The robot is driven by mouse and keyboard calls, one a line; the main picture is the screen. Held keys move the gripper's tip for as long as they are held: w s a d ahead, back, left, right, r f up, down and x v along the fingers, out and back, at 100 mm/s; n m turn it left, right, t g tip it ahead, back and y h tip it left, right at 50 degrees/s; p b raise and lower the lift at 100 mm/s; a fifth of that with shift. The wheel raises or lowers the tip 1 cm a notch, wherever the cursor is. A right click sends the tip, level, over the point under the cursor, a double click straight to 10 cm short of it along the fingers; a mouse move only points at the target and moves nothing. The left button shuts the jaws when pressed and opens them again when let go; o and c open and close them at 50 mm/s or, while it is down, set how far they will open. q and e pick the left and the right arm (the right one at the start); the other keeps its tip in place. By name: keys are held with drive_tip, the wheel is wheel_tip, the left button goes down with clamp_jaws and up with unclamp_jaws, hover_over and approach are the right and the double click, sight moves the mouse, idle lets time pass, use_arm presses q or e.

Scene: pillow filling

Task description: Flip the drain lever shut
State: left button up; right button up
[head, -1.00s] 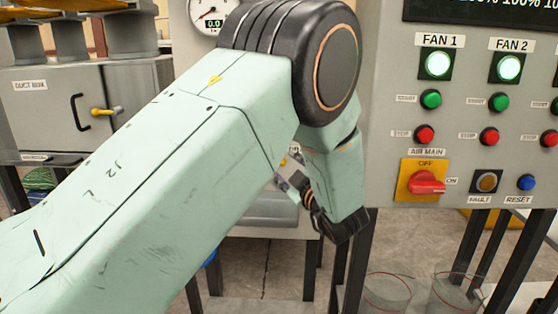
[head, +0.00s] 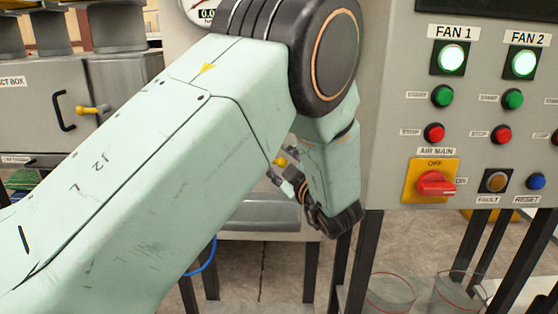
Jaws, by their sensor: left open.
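My left gripper (head: 285,180) hangs at the end of my pale green arm near the picture's middle, in front of a grey cabinet. Its dark fingers are open and point up and left. A small yellow part (head: 280,161) shows just beside the fingertips, mostly hidden by the gripper and arm. It may be the drain lever, but I cannot tell, nor whether the fingers touch it. No other drain lever is clearly in view. My right gripper is not in view.
A control panel (head: 388,100) with lit fan lamps, buttons and a red air main switch (head: 436,184) stands at right. A grey duct box (head: 30,130) with a yellow latch (head: 92,109) is at left. Clear buckets (head: 392,296) stand below the panel.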

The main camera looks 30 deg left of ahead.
use_arm(q)
drive_tip(key=shift+w+f, duration=0.2)
drive_tip(key=shift+s+d+r, duration=0.15)
drive_tip(key=shift+s+r, duration=0.2)
drive_tip(key=shift+s, duration=0.1)
drive_tip(key=c, duration=0.4)
drive_tip(key=shift+w+f, duration=0.2)
drive_tip(key=shift+w, duration=0.15)
drive_tip(key=c, duration=0.5)
clamp_jaws()
drive_tip(key=shift+r, duration=0.15)
